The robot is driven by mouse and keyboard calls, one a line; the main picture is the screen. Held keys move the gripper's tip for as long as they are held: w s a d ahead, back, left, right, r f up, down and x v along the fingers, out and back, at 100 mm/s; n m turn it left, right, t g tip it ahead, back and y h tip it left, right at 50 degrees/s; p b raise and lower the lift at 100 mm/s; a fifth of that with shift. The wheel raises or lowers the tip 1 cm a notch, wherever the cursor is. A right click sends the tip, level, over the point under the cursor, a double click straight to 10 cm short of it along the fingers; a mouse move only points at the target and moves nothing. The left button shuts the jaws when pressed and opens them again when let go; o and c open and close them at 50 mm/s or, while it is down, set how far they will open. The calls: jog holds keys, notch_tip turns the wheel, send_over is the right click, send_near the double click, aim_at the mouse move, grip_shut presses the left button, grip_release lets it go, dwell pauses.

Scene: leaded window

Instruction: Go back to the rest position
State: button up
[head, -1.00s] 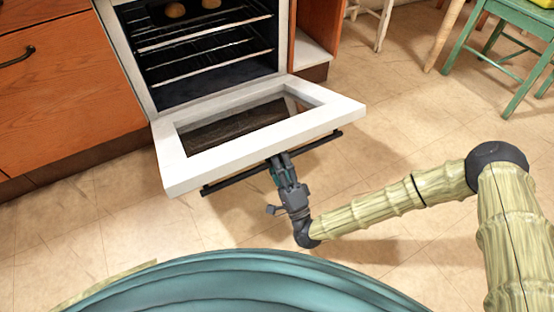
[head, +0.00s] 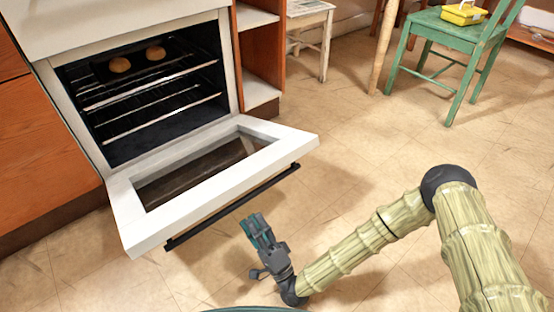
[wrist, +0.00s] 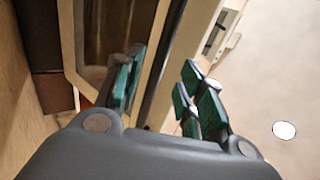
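My gripper (head: 256,232) is in front of the open oven door (head: 125,205), low over the floor and apart from the door's dark handle bar (head: 235,205). In the wrist view, the two sets of green finger pads of my gripper (wrist: 162,90) stand wide apart with nothing held between them. The dark handle bar (wrist: 163,75) shows beyond the fingers, running between them in the picture. The oven door hangs down and open, its white frame around a dark window.
Inside the oven (head: 150,125), two round buns (head: 120,64) sit on a dark tray on the upper rack. A green chair (head: 455,27) with a yellow object (head: 463,14) on it stands at the back right. The floor (head: 350,150) right of the door is clear.

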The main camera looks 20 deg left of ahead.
jog(key=s+d+f+n+g+h+p, duration=0.2)
jog(key=d+f+g+h+p, duration=0.15)
jog(key=d, duration=0.25)
jog(key=s+d+f+n+g+h+p, duration=0.2)
jog(key=d+h+p, duration=0.3)
jog(key=d, duration=0.1)
jog(key=s+d+f+n+g+h+p, duration=0.2)
jog(key=d+g+h+p, duration=0.15)
jog(key=d, duration=0.35)
jog(key=s+d+r+g+h+p, duration=0.2)
jog(key=s+d+r+h+p, duration=0.3)
jog(key=d, duration=0.7)
jog(key=s+d+r+g+h+p, duration=0.2)
jog(key=s+d+g+h, duration=0.3)
jog(key=d, duration=0.6)
notch_tip(320, 180, up, 38)
jog(key=s+d+t+p, duration=0.1)
jog(key=s+t+p, duration=0.1)
jog(key=p, duration=3.5)
jog(key=shift+y, duration=0.4)
